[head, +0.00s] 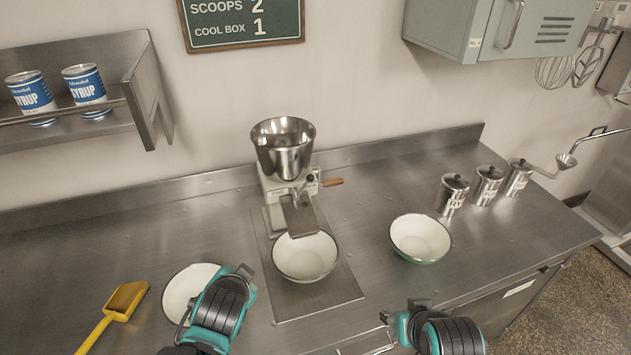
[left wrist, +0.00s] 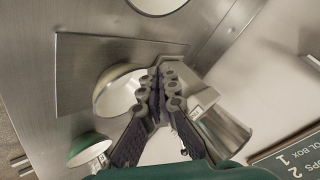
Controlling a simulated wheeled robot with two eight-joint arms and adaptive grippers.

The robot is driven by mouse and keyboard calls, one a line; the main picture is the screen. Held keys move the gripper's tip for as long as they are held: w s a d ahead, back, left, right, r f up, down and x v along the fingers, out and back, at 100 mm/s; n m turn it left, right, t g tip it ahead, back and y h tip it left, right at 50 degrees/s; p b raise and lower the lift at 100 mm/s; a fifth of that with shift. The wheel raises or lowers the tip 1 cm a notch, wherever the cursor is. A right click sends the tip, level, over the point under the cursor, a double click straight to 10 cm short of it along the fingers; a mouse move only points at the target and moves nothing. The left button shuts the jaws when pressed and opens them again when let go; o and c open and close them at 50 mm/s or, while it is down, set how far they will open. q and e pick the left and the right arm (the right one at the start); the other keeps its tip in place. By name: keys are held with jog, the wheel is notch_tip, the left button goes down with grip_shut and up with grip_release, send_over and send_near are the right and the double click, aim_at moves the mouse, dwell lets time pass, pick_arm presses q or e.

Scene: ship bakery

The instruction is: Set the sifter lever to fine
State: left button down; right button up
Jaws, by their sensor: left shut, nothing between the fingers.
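The sifter (head: 284,190) stands at the middle of the counter, with a steel hopper (head: 283,150) on top. A lever with a black knob (head: 310,179) shows on its front, near a wooden crank handle (head: 333,182). The label at its left seems to read FINE; the other end of the scale is too small to read. My left gripper (head: 245,271) is shut and empty, in front of the sifter and to its left. In the left wrist view its closed fingers (left wrist: 160,85) partly cover the sifter and a bowl. My right gripper (head: 402,311) is low at the right, away from the sifter.
A white bowl (head: 305,257) sits under the chute, a green-rimmed bowl (head: 420,238) to its right, another bowl (head: 188,290) behind my left gripper. A yellow scoop (head: 125,300) lies at left. Canisters (head: 487,186) stand at right. A shelf (head: 110,105) juts out upper left.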

pick_arm(q)
jog(key=w+d+r+m+t+h+p, duration=0.1)
jog(key=w+d+r+m+t+p, duration=0.1)
jog(key=w+d+m, duration=0.4)
jog(key=w+d+r+m+t+h+p, duration=0.2)
jog(key=w+d+r+m, duration=0.3)
jog(key=d+m, duration=0.6)
jog(key=shift+w+d+r+m+t, duration=0.4)
jog(key=shift+d+r+t, duration=0.2)
jog(key=shift+d+t, duration=0.45)
jog(key=shift+d, duration=0.15)
jog(key=b+x, duration=0.2)
jog(key=x, duration=0.8)
jog(key=a, duration=0.1)
jog(key=a+r, duration=0.1)
jog(key=a, duration=0.1)
jog(key=shift+s+a+r+p, duration=0.1)
jog(key=shift+s+r+p, duration=0.15)
jog(key=shift+r+p, duration=0.1)
